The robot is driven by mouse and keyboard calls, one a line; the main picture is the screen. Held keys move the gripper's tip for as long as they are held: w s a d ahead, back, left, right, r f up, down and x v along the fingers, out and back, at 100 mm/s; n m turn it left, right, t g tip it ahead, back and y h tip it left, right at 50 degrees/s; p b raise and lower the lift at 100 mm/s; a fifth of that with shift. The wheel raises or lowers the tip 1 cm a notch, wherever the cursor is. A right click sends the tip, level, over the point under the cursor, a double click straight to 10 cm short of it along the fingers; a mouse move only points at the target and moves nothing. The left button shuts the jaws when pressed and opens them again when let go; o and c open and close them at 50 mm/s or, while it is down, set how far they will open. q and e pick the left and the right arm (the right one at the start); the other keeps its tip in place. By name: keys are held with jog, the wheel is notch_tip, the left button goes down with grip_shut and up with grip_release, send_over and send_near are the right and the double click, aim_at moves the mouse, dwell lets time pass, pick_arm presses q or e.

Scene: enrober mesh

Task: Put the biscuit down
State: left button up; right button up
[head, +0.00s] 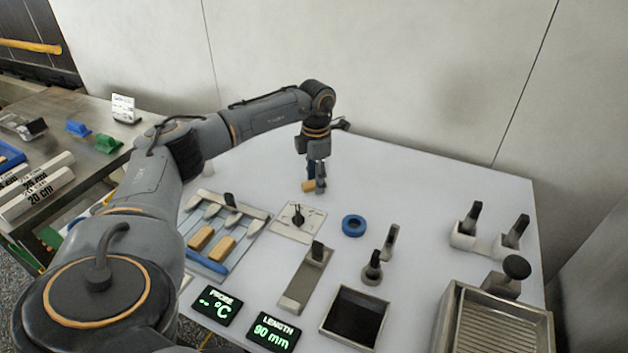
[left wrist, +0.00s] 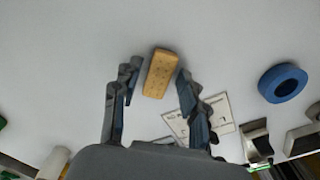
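A tan biscuit (head: 308,186) is at the fingertips of my left gripper (head: 316,184), low over or on the white table, below the arm's end in the head view. In the left wrist view the biscuit (left wrist: 160,73) lies between the two fingers of the left gripper (left wrist: 161,72), with narrow gaps at its sides. The fingers look open around it. I cannot tell for sure whether the biscuit's underside rests on the table. My right gripper is not in view.
A blue ring (head: 354,225), a white card with a black knob (head: 298,221) and a rack with two biscuits (head: 212,243) stand nearer. A dark square bin (head: 355,316) and a ribbed metal tray (head: 497,325) are at the front. The table right of the gripper is clear.

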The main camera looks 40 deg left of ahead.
pick_arm(q)
jog(key=c, duration=0.5)
jog(key=shift+r, duration=0.1)
